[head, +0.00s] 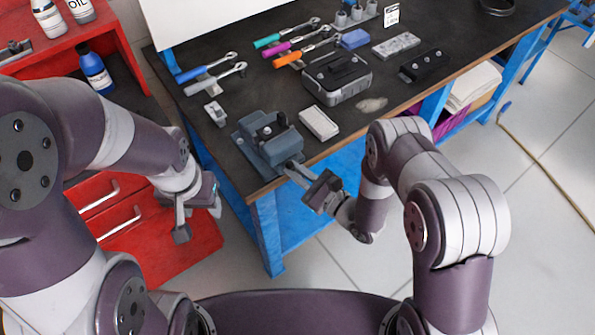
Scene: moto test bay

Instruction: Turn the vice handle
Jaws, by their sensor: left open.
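The blue-grey vice (270,145) is fixed at the front left corner of the dark workbench (235,105). Its handle side faces the front edge, where my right gripper (305,181) is close against it. The gripper covers much of the handle, and I cannot tell whether its fingers are around it, touching it or just beside it. My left gripper (198,222) is open and empty. It points down in front of the red drawers, left of the bench and well apart from the vice.
A white block (319,123) and a grey toolbox (338,76) stand right of the vice. A small grey part (215,113) lies to its left. Several wrenches lie farther back. A red cabinet (150,228) with drawers is at left. Open floor lies at right.

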